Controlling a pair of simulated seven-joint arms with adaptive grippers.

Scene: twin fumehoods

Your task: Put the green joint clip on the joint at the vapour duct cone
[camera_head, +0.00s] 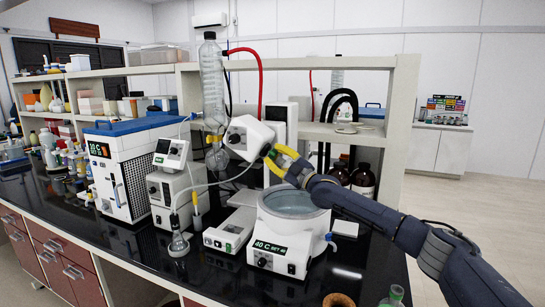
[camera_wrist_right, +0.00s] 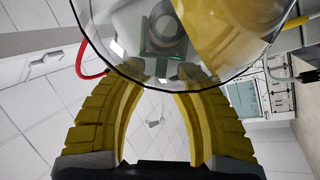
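My right gripper (camera_head: 272,157) has yellow fingers and is at the right side of the white rotary drive head (camera_head: 246,137), where the vapour duct cone would be; the cone itself is not clear. In the right wrist view the fingertips (camera_wrist_right: 174,72) are close together with a narrow gap. A dark green piece, seemingly the green joint clip (camera_wrist_right: 152,52), shows right at the tips. It is seen through a curved transparent glass edge (camera_wrist_right: 110,65), so whether it is on a joint is unclear. My left gripper is not in view.
A heating bath (camera_head: 290,203) stands under my right forearm. A pump unit (camera_head: 175,187) and a small flask (camera_head: 179,244) stand to the left. A cork ring (camera_head: 338,300) lies at the bench front.

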